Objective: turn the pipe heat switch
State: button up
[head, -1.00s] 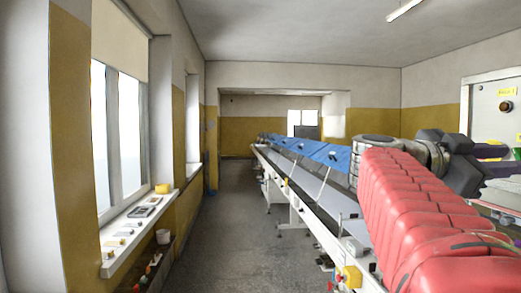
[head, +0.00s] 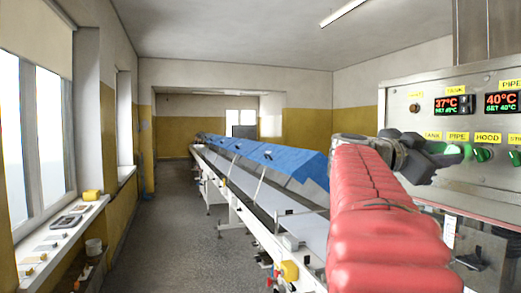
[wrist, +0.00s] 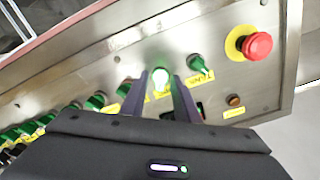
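The pipe heat switch (wrist: 161,79) shows in the wrist view as a brightly lit green knob on the steel control panel. In the head view its glowing green part (head: 453,149) sits under the PIPE label, partly hidden by my gripper. My gripper (wrist: 161,76) is open, with one purple finger on each side of the lit knob and a gap visible between them. In the head view the dark gripper (head: 440,153) reaches the panel's switch row from the left. I cannot tell whether the fingers touch the knob, and its exact angle is unclear.
Other green knobs flank it, including the hood switch (head: 483,155) and the tank switch (wrist: 200,66). A red emergency stop (wrist: 257,45) stands near the panel's end. The tank display (head: 447,105) reads 37°C. A blue-covered conveyor (head: 255,160) runs alongside; the left aisle is clear.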

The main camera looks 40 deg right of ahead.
jog(key=shift+c, duration=0.4)
grip_shut()
jog(key=shift+n, duration=0.3)
jog(key=n, duration=1.1)
jog(key=shift+f, duration=0.1)
jog(key=shift+d+n, duration=0.1)
jog(key=shift+n, duration=0.2)
dwell(0.4)
jog(key=shift+o, duration=0.4)
grip_release()
